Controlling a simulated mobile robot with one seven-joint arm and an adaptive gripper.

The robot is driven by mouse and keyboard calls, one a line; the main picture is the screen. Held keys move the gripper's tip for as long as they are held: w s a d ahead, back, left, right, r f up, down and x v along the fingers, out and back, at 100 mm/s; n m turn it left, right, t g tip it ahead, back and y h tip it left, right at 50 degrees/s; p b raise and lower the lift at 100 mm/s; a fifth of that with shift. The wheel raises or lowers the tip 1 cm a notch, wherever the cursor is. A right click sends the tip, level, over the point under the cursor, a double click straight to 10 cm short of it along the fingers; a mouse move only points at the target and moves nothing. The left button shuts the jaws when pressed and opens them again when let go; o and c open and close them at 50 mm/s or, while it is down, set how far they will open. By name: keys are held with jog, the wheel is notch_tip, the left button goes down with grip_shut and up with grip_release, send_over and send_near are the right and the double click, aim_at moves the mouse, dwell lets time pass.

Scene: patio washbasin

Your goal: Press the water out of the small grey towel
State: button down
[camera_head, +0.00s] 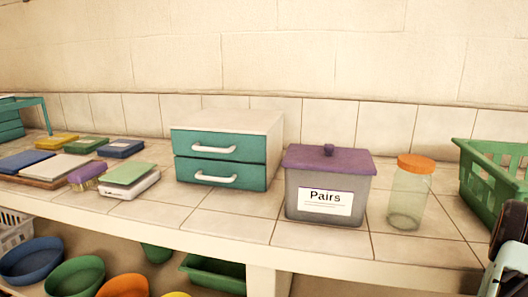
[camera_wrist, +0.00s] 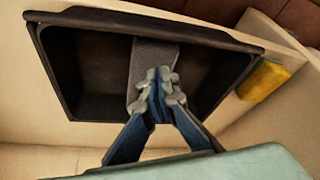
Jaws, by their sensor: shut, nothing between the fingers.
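In the wrist view, a grey strip that looks like the small grey towel (camera_wrist: 150,58) lies in a dark basin (camera_wrist: 85,75), running from the far rim toward my gripper. My gripper (camera_wrist: 159,82) is shut, with its fingertips together and nothing between them. It is in front of the towel's near part and hides some of it. I cannot tell whether the fingertips touch the towel. The towel and basin do not show in the head view.
A yellow block, perhaps a sponge (camera_wrist: 264,77), lies beside the basin's right rim. In the head view, the tiled counter holds a teal drawer box (camera_head: 222,155), a grey "Pairs" bin (camera_head: 325,190), a jar (camera_head: 409,195) and a green basket (camera_head: 490,170). Several bowls (camera_head: 75,275) stand below.

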jog(key=shift+f+b, duration=0.55)
jog(key=shift+f, duration=0.25)
jog(key=shift+s+a+f, duration=0.1)
jog(key=shift+s+f, duration=0.1)
jog(key=shift+s, duration=0.05)
dwell(2.5)
notch_tip(320, 180, up, 8)
jog(key=p, duration=0.9)
jog(key=shift+w+r, duration=0.15)
jog(key=shift+w, duration=0.1)
